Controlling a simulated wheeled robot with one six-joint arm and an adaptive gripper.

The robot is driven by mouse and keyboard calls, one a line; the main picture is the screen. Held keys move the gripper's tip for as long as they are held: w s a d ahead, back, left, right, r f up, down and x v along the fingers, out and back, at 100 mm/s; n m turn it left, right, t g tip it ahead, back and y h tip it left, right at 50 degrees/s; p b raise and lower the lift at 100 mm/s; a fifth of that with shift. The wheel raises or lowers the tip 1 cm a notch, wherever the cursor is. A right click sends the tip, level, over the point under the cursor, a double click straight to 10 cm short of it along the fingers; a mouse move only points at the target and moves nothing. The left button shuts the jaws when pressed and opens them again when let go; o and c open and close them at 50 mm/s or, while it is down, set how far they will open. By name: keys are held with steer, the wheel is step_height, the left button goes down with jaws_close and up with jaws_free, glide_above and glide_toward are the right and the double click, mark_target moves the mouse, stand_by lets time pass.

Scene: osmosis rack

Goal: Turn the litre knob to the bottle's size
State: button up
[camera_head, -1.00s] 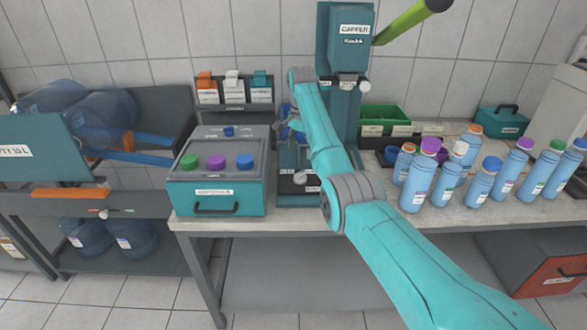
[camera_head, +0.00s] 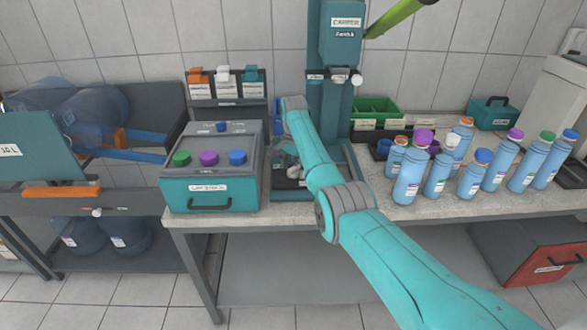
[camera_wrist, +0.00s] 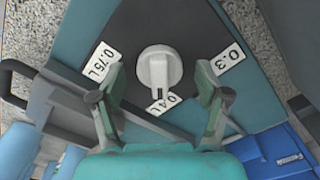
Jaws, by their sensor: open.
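The litre knob (camera_wrist: 158,68) is white and round with a bar, on the dark plate of the capper base. Its bar points down in the wrist view, towards the 0.4 L label (camera_wrist: 163,103). The 0.75 L label (camera_wrist: 101,62) is to its left and the 0.3 label (camera_wrist: 228,59) to its right. My gripper (camera_wrist: 160,74) is open, with one finger on each side of the knob and gaps between. In the head view my arm partly hides the base below the capper (camera_head: 342,35). Which bottle is meant cannot be told; several blue bottles (camera_head: 408,176) stand on the right.
A teal case with coloured caps (camera_head: 210,193) stands left of the capper base. A green bin (camera_head: 374,109) and a teal box (camera_head: 490,113) are behind the bottles. Large water jugs (camera_head: 90,105) lie on the left rack. The bench's front edge (camera_head: 260,214) is close.

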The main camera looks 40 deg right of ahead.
steer(key=c, duration=1.2)
steer(key=shift+o, duration=0.2)
steer(key=shift+n, duration=0.3)
steer(key=n, duration=0.3)
steer(key=shift+n, duration=0.4)
steer(key=n, duration=0.4)
steer(key=shift+n, duration=0.3)
steer(key=n, duration=0.4)
steer(key=shift+n, duration=2.4)
